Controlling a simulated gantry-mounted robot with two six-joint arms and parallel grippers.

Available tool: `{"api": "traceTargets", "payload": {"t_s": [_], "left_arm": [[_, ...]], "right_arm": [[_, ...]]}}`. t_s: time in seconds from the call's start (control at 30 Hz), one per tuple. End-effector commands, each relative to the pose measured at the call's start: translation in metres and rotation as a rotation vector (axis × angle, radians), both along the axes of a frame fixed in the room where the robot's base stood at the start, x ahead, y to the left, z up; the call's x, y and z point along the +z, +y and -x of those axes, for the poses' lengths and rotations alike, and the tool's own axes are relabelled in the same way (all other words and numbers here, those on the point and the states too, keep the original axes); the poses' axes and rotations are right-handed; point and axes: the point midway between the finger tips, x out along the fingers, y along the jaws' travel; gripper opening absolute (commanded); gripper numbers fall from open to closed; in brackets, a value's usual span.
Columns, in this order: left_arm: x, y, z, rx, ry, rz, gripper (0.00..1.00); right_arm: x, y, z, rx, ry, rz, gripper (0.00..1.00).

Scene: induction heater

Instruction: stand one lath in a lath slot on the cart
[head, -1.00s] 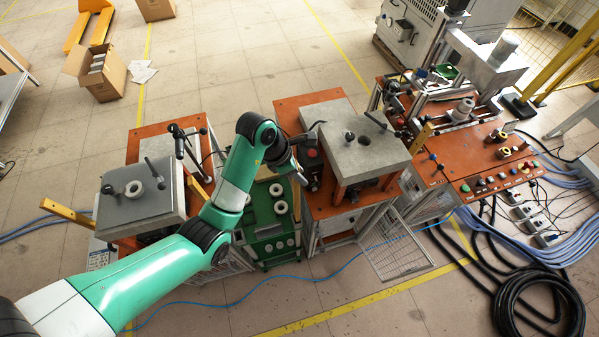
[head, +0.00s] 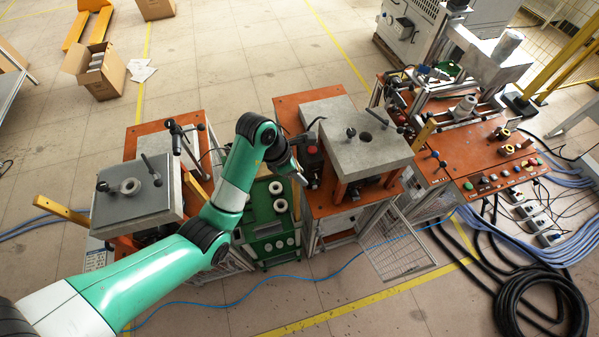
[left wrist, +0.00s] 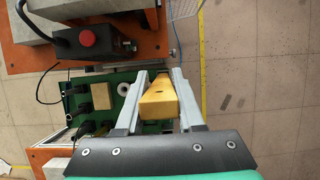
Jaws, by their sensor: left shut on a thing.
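My left gripper (left wrist: 158,92) is shut on a yellow wooden lath (left wrist: 160,97), which sits between the two grey fingers in the left wrist view. The green cart (left wrist: 120,78) lies below and to the left of the fingers there. A tan block (left wrist: 101,96) shows among black handles on the cart. In the head view my left gripper (head: 299,178) is over the right side of the green cart (head: 268,254), beside the middle machine. The lath's lower end and the slots cannot be made out. My right gripper is not in view.
The middle machine (head: 366,155) stands close right of the gripper, with its red button box (left wrist: 88,40) near it in the wrist view. The left machine (head: 135,192) stands on the cart's other side. White rings (head: 276,188) sit on the cart. Floor in front is open.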

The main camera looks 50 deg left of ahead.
Motion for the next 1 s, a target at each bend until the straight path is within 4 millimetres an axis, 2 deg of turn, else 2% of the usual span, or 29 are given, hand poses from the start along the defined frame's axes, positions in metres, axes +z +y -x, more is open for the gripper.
{"api": "traceTargets", "payload": {"t_s": [1.0], "left_arm": [[-0.032,0.0,0.0,0.0,0.0,0.0,0.0]], "right_arm": [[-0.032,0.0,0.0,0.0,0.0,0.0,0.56]]}}
